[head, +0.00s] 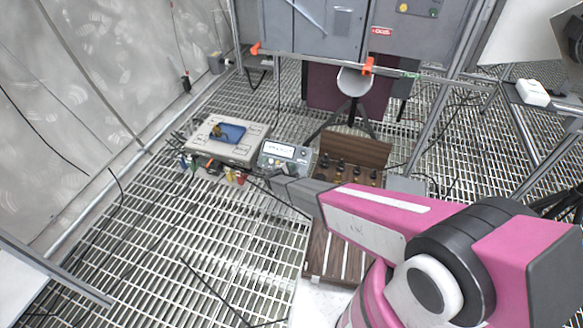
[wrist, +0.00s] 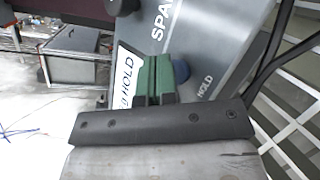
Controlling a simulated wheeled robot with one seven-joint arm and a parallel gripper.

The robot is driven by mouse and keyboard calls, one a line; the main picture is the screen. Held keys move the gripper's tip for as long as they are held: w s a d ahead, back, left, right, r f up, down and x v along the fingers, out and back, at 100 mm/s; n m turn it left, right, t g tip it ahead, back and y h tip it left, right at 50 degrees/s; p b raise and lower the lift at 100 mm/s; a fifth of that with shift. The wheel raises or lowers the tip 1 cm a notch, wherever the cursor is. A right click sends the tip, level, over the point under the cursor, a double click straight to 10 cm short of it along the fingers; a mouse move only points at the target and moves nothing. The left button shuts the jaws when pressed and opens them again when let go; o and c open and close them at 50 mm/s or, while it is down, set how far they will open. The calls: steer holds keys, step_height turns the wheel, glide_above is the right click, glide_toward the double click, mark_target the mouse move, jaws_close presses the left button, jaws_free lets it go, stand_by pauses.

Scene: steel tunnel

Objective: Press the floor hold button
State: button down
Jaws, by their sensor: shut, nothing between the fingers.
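A grey panel (wrist: 215,45) with white lettering fills the upper middle of the wrist view. A white label on it ends in "HOLD" (wrist: 125,75), its start hidden, and a second "HOLD" is printed farther right. A round blue button (wrist: 181,72) shows between these labels, partly covered by my fingers. My gripper (wrist: 153,78) is shut and empty, its green fingertips over the panel just left of the blue button. I cannot tell whether they touch it. In the head view my gripper (head: 272,184) is in front of a small grey instrument with a display (head: 285,152).
A pale box with a blue top (head: 228,133) stands left of the instrument. A wooden box with several dark knobs (head: 352,160) stands on the right. Cables (head: 215,290) lie on the grated floor. A black knob (wrist: 122,6) is at the wrist view's top.

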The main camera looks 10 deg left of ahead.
steer(key=s+r, duration=0.1)
steer(key=r, duration=0.1)
steer(key=s+r, duration=0.2)
steer(key=r, duration=0.1)
steer(key=shift+s+a, duration=0.15)
steer(key=shift+s, duration=0.05)
stand_by(0.5)
stand_by(0.5)
steer(key=s+d+r+m+g+h, duration=0.1)
steer(key=s+d+r+m+g, duration=0.2)
steer(key=d+r, duration=0.55)
steer(key=d+r+m+g+h, duration=0.1)
steer(key=d+r+m+g, duration=0.35)
steer(key=d, duration=0.75)
steer(key=s+d+r+m+g+h, duration=0.1)
steer(key=s+d+r+m+g, duration=0.2)
steer(key=d+r, duration=0.55)
steer(key=s+d+r+m+g+y, duration=0.4)
steer(key=s+d+r+m+y, duration=0.5)
steer(key=s+d+r, duration=0.7)
steer(key=shift+s+d+r, duration=0.2)
steer(key=shift+s+r, duration=0.35)
